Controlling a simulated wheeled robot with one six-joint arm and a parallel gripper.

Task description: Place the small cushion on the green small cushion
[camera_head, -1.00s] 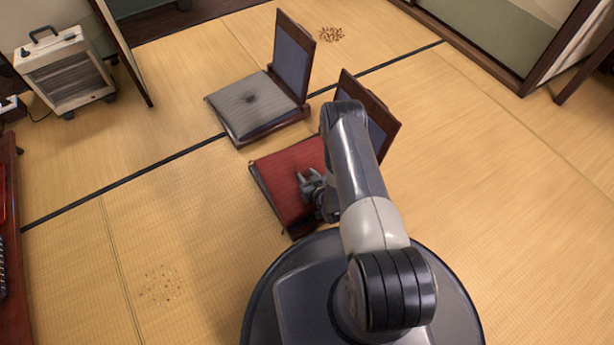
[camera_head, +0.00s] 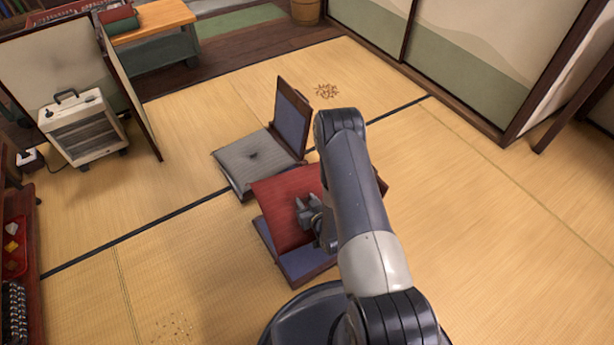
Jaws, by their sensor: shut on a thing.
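My gripper (camera_head: 306,211) is shut on a red cushion (camera_head: 281,203), holding it by its right part. The cushion is raised above a low legless chair (camera_head: 308,262), whose bluish seat shows below it. My arm hides the right side of the cushion and much of the chair. At the far top left, a dark green item (camera_head: 117,28) lies with a red one above it on a wooden-topped cart (camera_head: 153,20). They look cushion-like but are small and partly cut off, so I cannot tell for sure.
A second legless chair (camera_head: 292,121) holds a grey cushion (camera_head: 254,157) just behind. A heater (camera_head: 83,127) and a folding screen (camera_head: 130,90) stand at the left, and a dark red shelf (camera_head: 35,270) at the left edge.

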